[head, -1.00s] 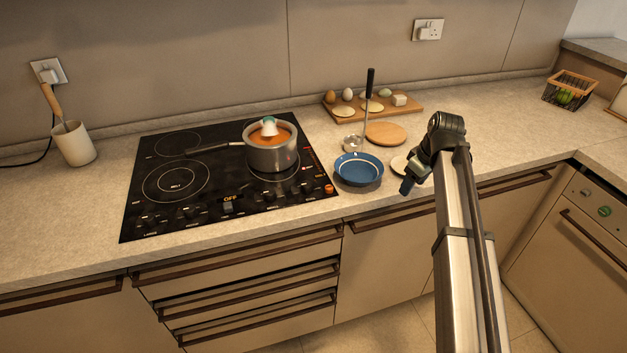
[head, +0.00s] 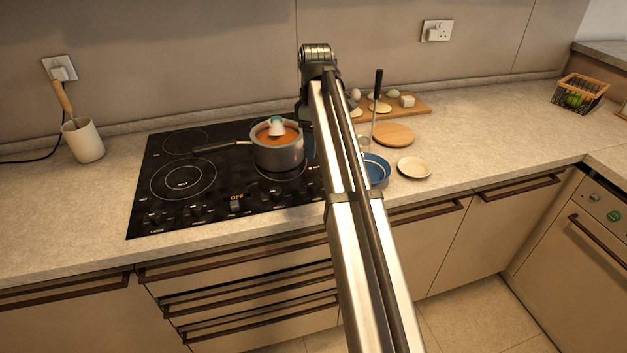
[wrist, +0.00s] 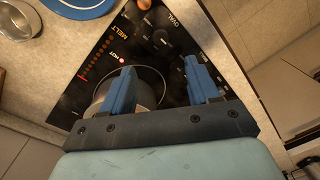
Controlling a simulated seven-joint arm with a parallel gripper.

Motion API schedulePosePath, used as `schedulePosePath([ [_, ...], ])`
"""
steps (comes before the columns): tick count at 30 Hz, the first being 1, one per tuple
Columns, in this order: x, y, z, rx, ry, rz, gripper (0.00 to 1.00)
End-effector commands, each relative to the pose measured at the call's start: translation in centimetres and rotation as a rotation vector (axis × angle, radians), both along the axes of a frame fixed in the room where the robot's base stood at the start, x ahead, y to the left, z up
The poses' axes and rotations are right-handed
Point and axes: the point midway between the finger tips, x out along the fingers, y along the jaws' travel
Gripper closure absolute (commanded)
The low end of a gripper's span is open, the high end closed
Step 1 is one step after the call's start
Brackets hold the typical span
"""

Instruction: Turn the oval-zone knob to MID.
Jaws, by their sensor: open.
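The black cooktop (head: 210,165) has a row of dark knobs along its front edge. In the head view my arm hides its front right corner, where the oval-zone controls lie. In the wrist view the OVAL label (wrist: 177,20) shows at the top, with a dark knob (wrist: 160,39) beside it; its pointer setting is too small to read. My gripper (wrist: 161,68) is open and empty, its blue fingers spread above the cooktop's right side. In the head view only a bit of blue shows beside the pot.
A grey pot (head: 277,155) with orange contents stands on the rear right zone, close to my gripper. A blue bowl (head: 377,172), small plate (head: 414,167) and round board (head: 393,135) lie to the right.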

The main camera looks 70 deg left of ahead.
Motion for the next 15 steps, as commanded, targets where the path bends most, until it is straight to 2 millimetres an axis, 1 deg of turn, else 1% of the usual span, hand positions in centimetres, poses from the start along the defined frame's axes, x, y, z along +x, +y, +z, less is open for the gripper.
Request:
schedulePosePath([
  [1,0.0,-0.2,-0.8,-0.001,0.001,-0.001,0.4],
  [9,-0.1,-0.4,-5.6,-0.002,0.0,-0.002,0.4],
  [15,-0.2,-0.5,-8.9,-0.001,0.0,-0.002,0.4],
])
